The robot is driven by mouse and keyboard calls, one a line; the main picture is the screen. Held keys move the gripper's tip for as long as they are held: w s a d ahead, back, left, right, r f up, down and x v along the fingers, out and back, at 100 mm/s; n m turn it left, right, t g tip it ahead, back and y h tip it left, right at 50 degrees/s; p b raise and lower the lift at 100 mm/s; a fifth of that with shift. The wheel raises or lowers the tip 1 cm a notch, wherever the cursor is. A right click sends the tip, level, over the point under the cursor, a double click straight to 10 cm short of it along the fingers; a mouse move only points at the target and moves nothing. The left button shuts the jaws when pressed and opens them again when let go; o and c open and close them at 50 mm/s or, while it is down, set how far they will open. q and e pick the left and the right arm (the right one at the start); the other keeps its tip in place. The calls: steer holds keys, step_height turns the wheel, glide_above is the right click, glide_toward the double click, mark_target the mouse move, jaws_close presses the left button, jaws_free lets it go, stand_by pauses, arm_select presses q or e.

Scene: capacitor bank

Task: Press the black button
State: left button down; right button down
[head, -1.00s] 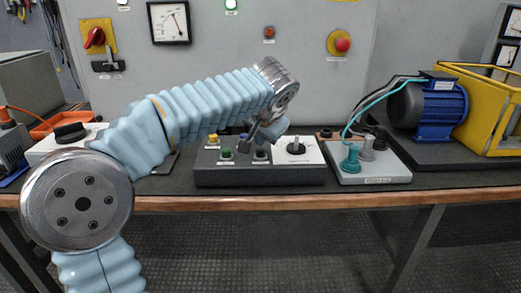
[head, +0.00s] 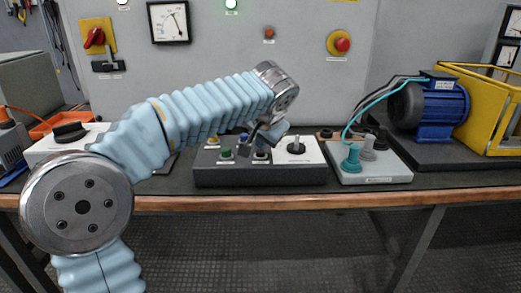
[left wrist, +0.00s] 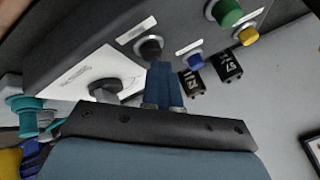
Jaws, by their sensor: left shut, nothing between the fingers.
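The black button (head: 262,156) sits at the front of the dark control box (head: 260,178), right of the green button (head: 226,153). In the left wrist view the black button (left wrist: 150,47) lies just beyond the fingertips. My left gripper (head: 245,149) is shut and empty, low over the box close to the black button. Its blue fingers (left wrist: 161,66) point toward the button and the blue button (left wrist: 195,61). I cannot tell whether they touch anything. My right gripper is in neither view.
A white plate with a black rotary knob (head: 296,147) forms the box's right part. A grey block with a teal connector (head: 351,160) stands to the right, before a blue motor (head: 436,107). Two small numbered black blocks (left wrist: 229,66) show behind the buttons.

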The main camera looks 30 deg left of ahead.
mark_target(262, 152)
arm_select(q)
steer(key=shift+f+b, duration=0.3)
steer(key=shift+f, duration=0.15)
steer(key=shift+r, duration=0.1)
stand_by(0.5)
steer(key=shift+r+p, duration=1.2)
steer(key=shift+r, duration=0.1)
step_height(262, 152, up, 5)
steer(key=p, duration=0.4)
